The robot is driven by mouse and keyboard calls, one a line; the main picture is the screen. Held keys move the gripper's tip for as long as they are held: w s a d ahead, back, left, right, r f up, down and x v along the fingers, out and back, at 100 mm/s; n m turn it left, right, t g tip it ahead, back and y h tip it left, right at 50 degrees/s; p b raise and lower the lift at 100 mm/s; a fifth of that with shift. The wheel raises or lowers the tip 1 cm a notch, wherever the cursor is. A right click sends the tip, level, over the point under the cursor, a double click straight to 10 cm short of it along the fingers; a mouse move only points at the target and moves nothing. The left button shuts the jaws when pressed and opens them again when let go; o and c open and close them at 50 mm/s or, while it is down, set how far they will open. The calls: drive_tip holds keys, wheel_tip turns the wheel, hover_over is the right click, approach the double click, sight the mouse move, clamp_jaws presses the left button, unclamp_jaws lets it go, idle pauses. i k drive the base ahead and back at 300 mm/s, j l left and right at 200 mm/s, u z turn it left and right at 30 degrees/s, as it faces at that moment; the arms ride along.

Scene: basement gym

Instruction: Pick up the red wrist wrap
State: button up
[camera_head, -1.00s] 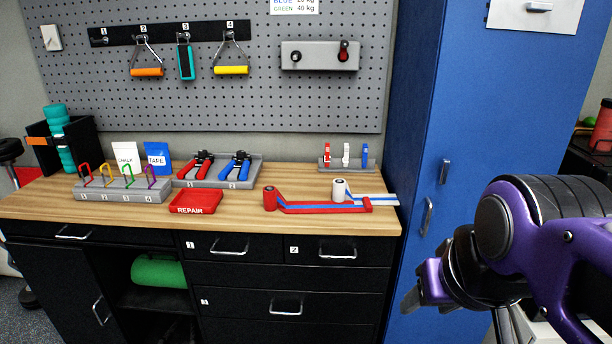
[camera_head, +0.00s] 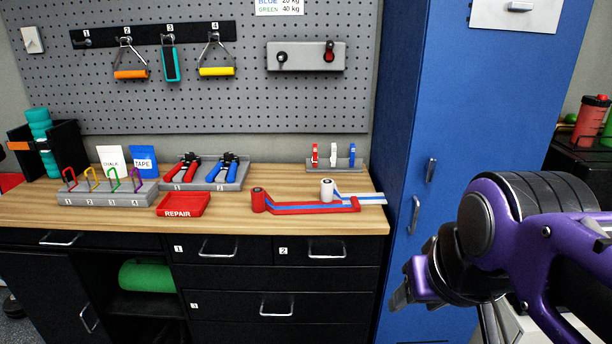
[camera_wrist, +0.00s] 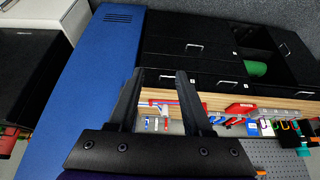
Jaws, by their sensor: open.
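The red wrist wrap (camera_head: 259,200) lies on the wooden workbench (camera_head: 225,221), with a rolled end at the left and a red strap with a blue stripe running right. A white wrap (camera_head: 327,189) with a blue-striped tail lies just behind it. My gripper (camera_head: 401,297) is at the right, in front of the blue cabinet and apart from the bench. In the wrist view my gripper (camera_wrist: 160,78) has its two fingers spread and empty. Part of the red wrap (camera_wrist: 189,103) shows beyond the right finger, which partly hides it.
A red REPAIR tray (camera_head: 183,205) sits left of the wraps. Behind are a holder with red and blue hand grips (camera_head: 208,175) and a small rack (camera_head: 334,163). The tall blue cabinet (camera_head: 455,120) stands against the bench's right side.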

sight(261, 200)
drive_tip(key=i+j, duration=0.15)
drive_tip(key=j, duration=0.2)
drive_tip(key=i+j, duration=0.2)
drive_tip(key=j, duration=0.15)
drive_tip(key=i+j, duration=0.15)
drive_tip(key=j, duration=0.2)
drive_tip(key=i+j, duration=0.2)
drive_tip(key=j, duration=0.15)
